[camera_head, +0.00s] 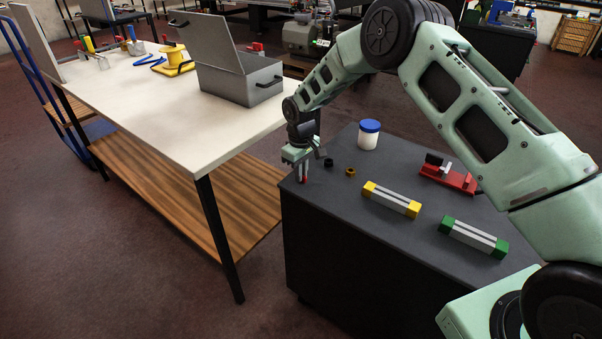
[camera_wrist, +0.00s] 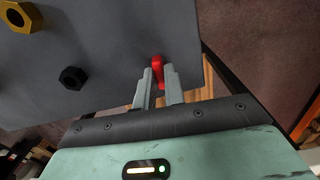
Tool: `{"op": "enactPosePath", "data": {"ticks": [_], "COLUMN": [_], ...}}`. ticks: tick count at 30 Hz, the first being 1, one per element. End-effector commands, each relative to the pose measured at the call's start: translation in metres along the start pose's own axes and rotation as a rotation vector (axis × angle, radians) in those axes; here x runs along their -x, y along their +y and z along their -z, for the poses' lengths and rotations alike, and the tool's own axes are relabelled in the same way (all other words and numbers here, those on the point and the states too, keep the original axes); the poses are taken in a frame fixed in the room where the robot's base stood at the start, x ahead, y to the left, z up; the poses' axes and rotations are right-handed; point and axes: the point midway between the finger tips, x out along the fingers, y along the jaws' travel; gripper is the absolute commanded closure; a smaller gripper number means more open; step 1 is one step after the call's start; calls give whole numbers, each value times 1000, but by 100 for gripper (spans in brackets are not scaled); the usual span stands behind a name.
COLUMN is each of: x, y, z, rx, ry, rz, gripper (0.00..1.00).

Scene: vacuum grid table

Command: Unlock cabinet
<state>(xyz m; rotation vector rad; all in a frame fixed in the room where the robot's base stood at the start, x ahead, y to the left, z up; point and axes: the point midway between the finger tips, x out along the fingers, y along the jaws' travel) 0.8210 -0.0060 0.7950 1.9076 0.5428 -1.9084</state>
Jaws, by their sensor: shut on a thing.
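The dark grey cabinet (camera_head: 335,205) stands at the centre right in the head view, with several items on its top. My gripper (camera_head: 302,172) points down at the cabinet top's near left corner. In the wrist view my gripper (camera_wrist: 159,86) is shut on a small upright red piece (camera_wrist: 157,66), with a finger on each side of it. No lock is clearly visible.
Near my gripper lie a black nut (camera_head: 328,162) and a brass nut (camera_head: 350,172). Farther off are a blue-lidded white jar (camera_head: 369,135), a yellow-ended bar (camera_head: 391,200), a green-ended bar (camera_head: 473,237) and a red vise (camera_head: 448,178). A white-topped workbench (camera_head: 165,110) with an open grey toolbox (camera_head: 240,82) stands left.

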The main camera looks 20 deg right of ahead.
Motion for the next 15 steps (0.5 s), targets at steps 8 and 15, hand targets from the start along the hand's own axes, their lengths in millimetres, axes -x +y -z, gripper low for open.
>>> {"op": "enactPosePath", "data": {"ticks": [8,15], "x": [1,1], "y": [0,0], "z": [0,0], "rx": [78,91], "ry": [1,1], "rz": [0,0], "gripper": [100,100]}}
